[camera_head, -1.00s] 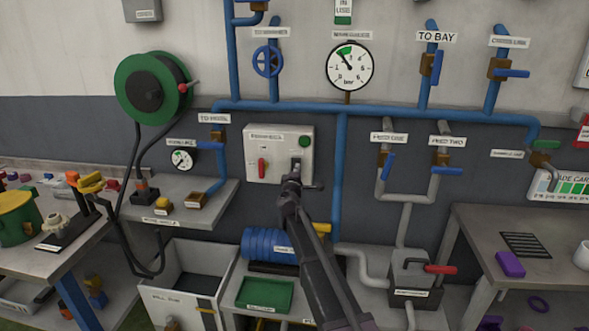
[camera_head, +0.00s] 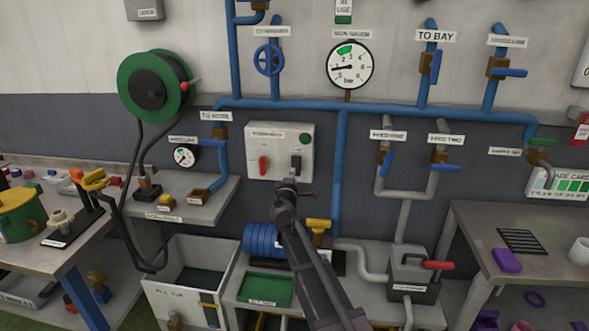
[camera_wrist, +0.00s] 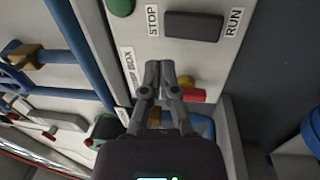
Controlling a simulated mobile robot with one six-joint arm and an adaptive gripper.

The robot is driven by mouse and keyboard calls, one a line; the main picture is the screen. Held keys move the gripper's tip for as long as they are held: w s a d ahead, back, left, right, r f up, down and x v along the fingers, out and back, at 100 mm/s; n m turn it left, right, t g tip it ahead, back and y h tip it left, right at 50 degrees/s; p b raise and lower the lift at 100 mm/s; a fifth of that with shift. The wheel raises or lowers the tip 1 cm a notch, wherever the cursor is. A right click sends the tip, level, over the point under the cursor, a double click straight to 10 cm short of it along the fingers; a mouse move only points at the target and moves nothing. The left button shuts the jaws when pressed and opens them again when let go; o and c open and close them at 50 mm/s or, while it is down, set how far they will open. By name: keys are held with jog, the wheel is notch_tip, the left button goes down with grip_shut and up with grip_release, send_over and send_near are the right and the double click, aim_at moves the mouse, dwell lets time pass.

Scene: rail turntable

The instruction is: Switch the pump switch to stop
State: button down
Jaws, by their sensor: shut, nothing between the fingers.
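The pump box (camera_head: 259,145) is a pale panel on the wall, with a black switch (camera_head: 296,162) on its right side. In the wrist view the black switch (camera_wrist: 193,26) lies between the STOP label (camera_wrist: 152,20) and the RUN label (camera_wrist: 233,22). I cannot tell to which side it is tipped. My gripper (camera_head: 289,182) is shut and empty, in front of the box's lower edge and just below the switch in the head view.
A blue ribbed motor (camera_head: 260,240) stands below. The large gauge (camera_head: 350,65) has its needle pointing left, below its green band.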

jog(key=s, duration=0.2)
jog(key=s+r, duration=0.1)
jog(key=s, duration=0.2)
jog(key=shift+s+a+r+p, duration=0.1)
jog(key=shift+s+a+p, duration=0.1)
jog(key=shift+p, duration=0.15)
jog(key=s+d+f+m+g+h+p, duration=0.1)
jog(key=s+d+f+m+g+h, duration=0.2)
jog(key=d, duration=0.5)
jog(key=s+d+f+m+g+h, duration=0.1)
jog(key=s+d+f+m+g, duration=0.25)
jog(key=d+m, duration=0.35)
jog(key=s+d+f+m+g+h+p, duration=0.1)
jog(key=s+d+f+m+g+h, duration=0.2)
jog(key=d, duration=0.6)
jog(key=s+d+f+m+g+y+p, duration=0.1)
jog(key=s+f+g+y, duration=0.3)
jog(key=s, duration=0.6)
jog(key=s+d+f+m+g+y+p, duration=0.1)
jog(key=s+f+m+g+y, duration=0.2)
jog(key=s+g, duration=0.3)
jog(key=s+y, duration=0.1)
jog(key=s, duration=0.4)
jog(key=shift+f, duration=0.4)
